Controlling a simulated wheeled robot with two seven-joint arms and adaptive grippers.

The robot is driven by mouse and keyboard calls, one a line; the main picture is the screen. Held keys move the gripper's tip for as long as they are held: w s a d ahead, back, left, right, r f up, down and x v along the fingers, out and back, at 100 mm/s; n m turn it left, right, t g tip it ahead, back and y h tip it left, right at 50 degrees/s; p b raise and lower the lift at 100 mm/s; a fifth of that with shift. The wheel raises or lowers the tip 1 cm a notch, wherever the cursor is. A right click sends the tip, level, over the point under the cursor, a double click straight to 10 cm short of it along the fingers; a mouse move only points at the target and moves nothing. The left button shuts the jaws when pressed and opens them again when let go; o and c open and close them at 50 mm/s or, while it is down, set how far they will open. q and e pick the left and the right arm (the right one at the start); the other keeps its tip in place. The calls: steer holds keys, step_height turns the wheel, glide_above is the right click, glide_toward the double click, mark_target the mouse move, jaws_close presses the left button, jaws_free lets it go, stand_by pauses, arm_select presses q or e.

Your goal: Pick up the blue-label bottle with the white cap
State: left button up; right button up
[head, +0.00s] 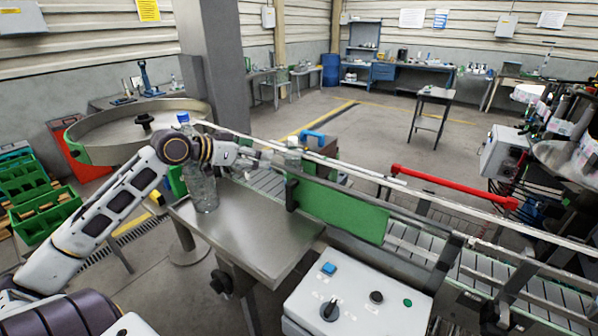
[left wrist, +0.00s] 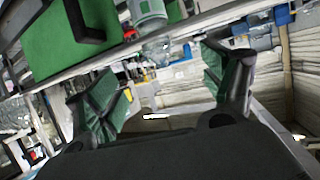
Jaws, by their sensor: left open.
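A clear bottle with a white cap (head: 293,143) stands at the conveyor, behind the green guard plate; its lower part is hidden and I cannot see a blue label on it. My left gripper (head: 254,160) is open and just left of that bottle, apart from it. In the left wrist view the open green-padded fingers (left wrist: 168,88) have nothing gripped between them. A clear, pale-banded bottle-like object (left wrist: 157,48) shows beyond them, cut by the top edge; I cannot tell which bottle it is. My right gripper is not in view.
The green guard plate (head: 340,210) and conveyor rails lie to the right. A round turntable (head: 120,140) is at the left; a control box (head: 350,300) is in front.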

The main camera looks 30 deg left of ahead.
mark_target(286, 155)
arm_select(q)
steer(key=shift+p+x, duration=0.55)
steer(key=shift+x, duration=3.6)
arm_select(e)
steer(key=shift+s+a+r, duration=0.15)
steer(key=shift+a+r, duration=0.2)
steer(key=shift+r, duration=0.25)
arm_select(q)
steer(key=shift+w+d, duration=0.1)
steer(key=shift+w, duration=0.05)
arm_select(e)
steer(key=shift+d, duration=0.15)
arm_select(q)
steer(key=shift+w+d+f, duration=0.25)
steer(key=shift+w, duration=0.2)
steer(key=shift+w+d, duration=0.1)
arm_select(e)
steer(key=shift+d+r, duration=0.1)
arm_select(q)
steer(key=shift+w+d+p, duration=0.1)
steer(key=shift+w+p, duration=0.05)
steer(key=shift+p, duration=0.15)
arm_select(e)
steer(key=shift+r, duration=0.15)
